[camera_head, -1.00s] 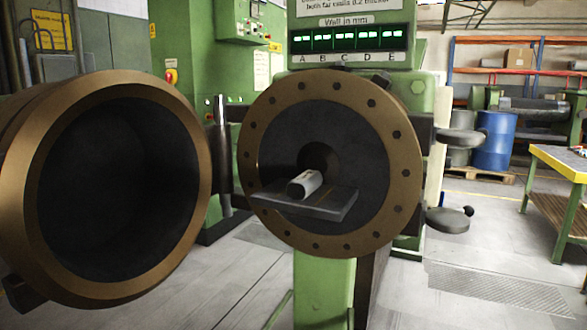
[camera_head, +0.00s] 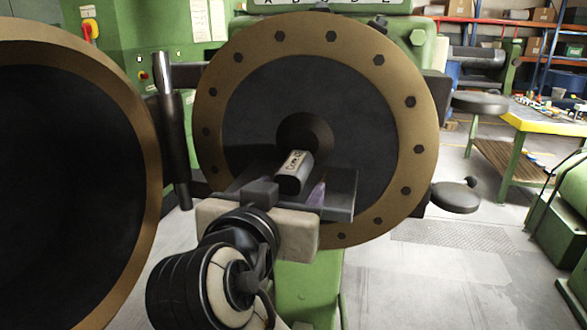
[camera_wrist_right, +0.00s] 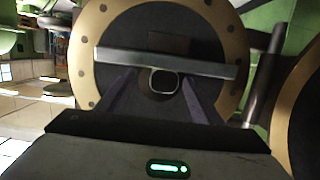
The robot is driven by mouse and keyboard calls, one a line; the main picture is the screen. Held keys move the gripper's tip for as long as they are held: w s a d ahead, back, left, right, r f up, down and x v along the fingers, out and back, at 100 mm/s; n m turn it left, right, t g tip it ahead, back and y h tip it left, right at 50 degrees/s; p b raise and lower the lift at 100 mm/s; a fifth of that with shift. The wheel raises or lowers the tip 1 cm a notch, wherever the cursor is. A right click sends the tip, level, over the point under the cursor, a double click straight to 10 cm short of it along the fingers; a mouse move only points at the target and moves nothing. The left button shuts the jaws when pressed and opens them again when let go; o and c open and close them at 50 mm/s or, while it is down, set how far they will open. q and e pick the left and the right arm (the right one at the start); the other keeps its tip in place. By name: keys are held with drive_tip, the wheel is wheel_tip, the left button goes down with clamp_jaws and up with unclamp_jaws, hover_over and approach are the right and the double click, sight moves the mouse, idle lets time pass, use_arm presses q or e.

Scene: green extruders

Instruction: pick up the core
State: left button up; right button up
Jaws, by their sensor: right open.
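The core (camera_head: 294,172) is a short grey cylinder with a label on it. It lies on a dark flat shelf (camera_head: 342,196) in front of the round extruder face. In the right wrist view the near end of the core (camera_wrist_right: 165,81) shows as a pale ring against the shelf edge (camera_wrist_right: 165,63). My right gripper (camera_head: 288,188) is open in front of the shelf. In its wrist view the two fingers (camera_wrist_right: 162,95) stand apart, one on each side of the core, with a gap to it. My left gripper is not in view.
The bronze-rimmed extruder face (camera_head: 413,130) stands behind the shelf. A large open bronze-rimmed ring (camera_head: 140,130) is close on the left, with a dark hinge post (camera_head: 176,150) between. A yellow-edged workbench (camera_head: 540,122) is at the right.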

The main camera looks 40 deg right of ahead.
sight(288, 181)
drive_tip(key=x, duration=0.3)
drive_tip(key=p+x, duration=0.1)
drive_tip(key=shift+w+r, duration=0.35)
drive_tip(key=shift+w, duration=0.1)
drive_tip(key=shift+w+d+f, duration=0.1)
drive_tip(key=shift+w+d, duration=0.25)
drive_tip(key=c, duration=1.4)
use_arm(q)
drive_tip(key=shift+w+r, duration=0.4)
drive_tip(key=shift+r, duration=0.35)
use_arm(e)
drive_tip(key=shift+c, duration=0.2)
